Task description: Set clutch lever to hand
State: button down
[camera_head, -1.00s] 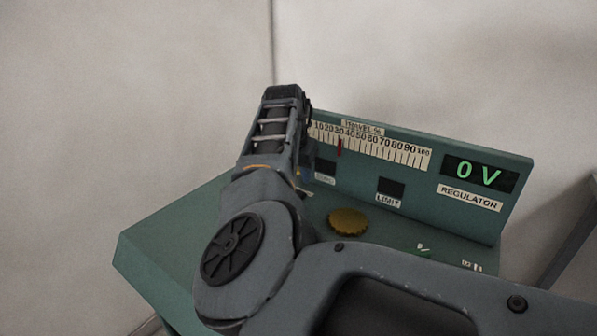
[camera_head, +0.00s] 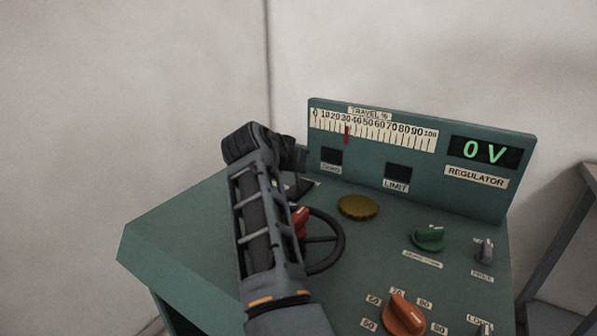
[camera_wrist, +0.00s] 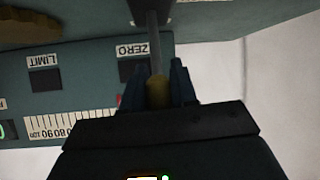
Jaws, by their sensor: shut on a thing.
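The clutch lever (camera_wrist: 153,40) shows in the wrist view as a thin grey rod rising from a dark base, with a brass-coloured tip. My gripper (camera_wrist: 158,90) is shut on that tip, one dark finger on each side. In the head view my gripper (camera_head: 294,158) is at the back left of the green console, left of the ZERO window. There my wrist hides most of the lever and the finger contact. A dark base and part of a pale label show just below the gripper, the label too covered to read.
The console top (camera_head: 190,235) carries a black handwheel (camera_head: 335,262) with a red part, partly behind my arm, a brass knob (camera_head: 358,207), a green knob (camera_head: 429,238) and an orange knob (camera_head: 404,315).

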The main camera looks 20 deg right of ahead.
jog(key=shift+s+a+t+h+b, duration=0.15)
jog(key=shift+a+t+h+b, duration=0.1)
jog(key=shift+t+h+b, duration=0.2)
jog(key=shift+r, duration=0.15)
jog(key=c, duration=0.9)
grip_release()
jog(key=shift+c, duration=0.2)
jog(key=v, duration=0.7)
jog(key=shift+s+a+b, duration=0.3)
jog(key=shift+b, duration=0.15)
jog(key=shift+r, duration=0.25)
